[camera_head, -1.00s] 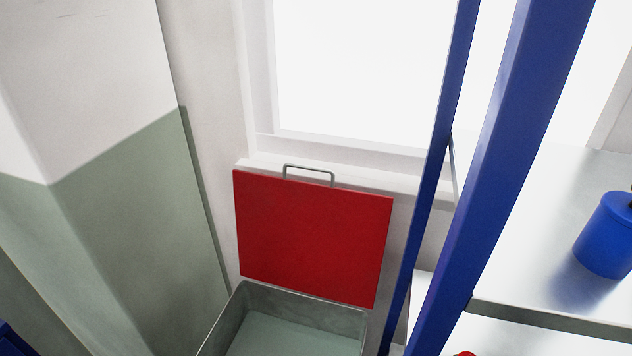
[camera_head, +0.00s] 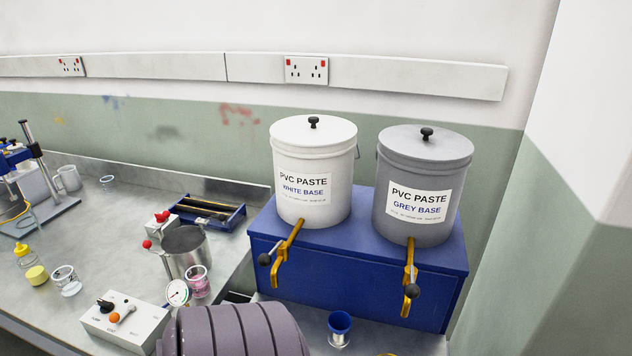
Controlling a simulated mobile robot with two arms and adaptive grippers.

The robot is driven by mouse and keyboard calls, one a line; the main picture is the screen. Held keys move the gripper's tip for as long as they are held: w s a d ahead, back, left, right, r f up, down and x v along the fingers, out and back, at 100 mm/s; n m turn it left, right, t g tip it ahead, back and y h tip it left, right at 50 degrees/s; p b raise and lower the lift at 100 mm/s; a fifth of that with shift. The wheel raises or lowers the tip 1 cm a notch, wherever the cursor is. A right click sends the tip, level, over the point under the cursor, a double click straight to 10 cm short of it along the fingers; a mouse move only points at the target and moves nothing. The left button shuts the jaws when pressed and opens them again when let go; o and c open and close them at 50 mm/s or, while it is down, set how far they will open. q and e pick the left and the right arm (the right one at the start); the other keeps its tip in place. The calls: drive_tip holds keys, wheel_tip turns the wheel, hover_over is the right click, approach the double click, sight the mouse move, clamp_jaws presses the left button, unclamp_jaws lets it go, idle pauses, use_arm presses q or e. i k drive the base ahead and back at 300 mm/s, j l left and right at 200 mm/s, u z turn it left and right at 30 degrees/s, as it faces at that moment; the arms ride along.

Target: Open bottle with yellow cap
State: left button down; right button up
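A small clear bottle with a yellow cap (camera_head: 25,257) stands upright on the metal bench at the far left of the head view. Its cap looks to be on, with a pointed top. A short yellow cylinder (camera_head: 37,275) stands just in front of it, seeming to touch or overlap it in the picture. Neither of my grippers is in view, so I cannot see whether they are open or shut.
The metal bench (camera_head: 110,240) holds a clear cup (camera_head: 66,280), a pink-filled cup (camera_head: 198,282), a steel pot (camera_head: 186,250) and a control box (camera_head: 124,322).

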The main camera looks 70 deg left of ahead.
sight(30, 263)
drive_tip(key=u, duration=3.9)
